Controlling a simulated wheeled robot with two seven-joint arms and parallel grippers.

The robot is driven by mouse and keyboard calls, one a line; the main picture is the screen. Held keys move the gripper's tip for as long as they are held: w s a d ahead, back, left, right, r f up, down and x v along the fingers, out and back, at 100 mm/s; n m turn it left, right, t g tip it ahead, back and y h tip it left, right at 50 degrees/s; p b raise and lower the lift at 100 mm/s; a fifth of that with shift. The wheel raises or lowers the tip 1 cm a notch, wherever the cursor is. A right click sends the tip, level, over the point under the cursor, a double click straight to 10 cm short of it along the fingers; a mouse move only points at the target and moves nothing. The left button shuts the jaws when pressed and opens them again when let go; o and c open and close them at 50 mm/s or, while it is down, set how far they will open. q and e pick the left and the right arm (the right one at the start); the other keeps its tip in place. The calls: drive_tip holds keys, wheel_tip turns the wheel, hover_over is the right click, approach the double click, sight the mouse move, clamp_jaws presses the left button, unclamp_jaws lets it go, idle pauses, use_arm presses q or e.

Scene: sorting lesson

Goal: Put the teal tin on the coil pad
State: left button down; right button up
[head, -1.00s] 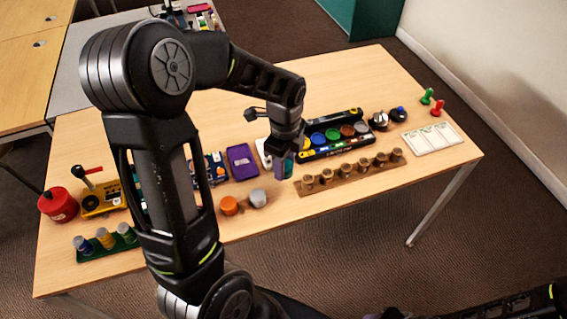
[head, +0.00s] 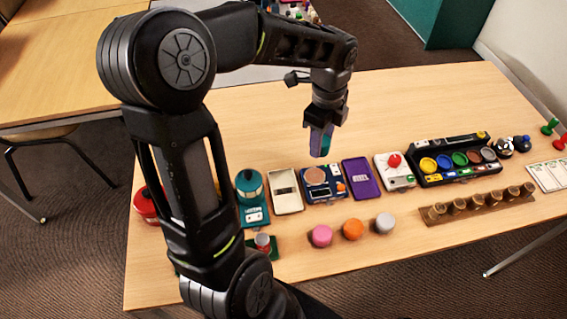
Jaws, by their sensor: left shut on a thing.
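My left gripper (head: 321,126) is shut on the teal tin (head: 326,141), which hangs above the table behind the row of devices. Only a narrow teal strip of the tin shows beside the purplish finger. The coil pad seems to be the round copper-coloured disc (head: 316,176) on a blue device, below the tin in the picture. Nothing rests on the disc. My right gripper is out of view.
A purple device (head: 361,178) and a white device with a red knob (head: 395,171) stand right of the blue device, a cream one (head: 286,191) left. Pink (head: 321,236), orange (head: 352,229) and grey (head: 384,223) pieces lie in front. The table behind is clear.

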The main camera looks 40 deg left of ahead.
use_arm(q)
drive_tip(key=shift+s+a, duration=0.15)
drive_tip(key=shift+s, duration=0.2)
drive_tip(key=shift+w+d, duration=0.1)
drive_tip(key=shift+d, duration=0.15)
drive_tip(key=shift+a+f, duration=0.15)
drive_tip(key=shift+f, duration=0.2)
hover_over(315, 176)
drive_tip(key=shift+f, duration=2.75)
drive_tip(key=shift+f, duration=1.9)
drive_tip(key=shift+f, duration=0.1)
drive_tip(key=c, duration=0.8)
unclamp_jaws()
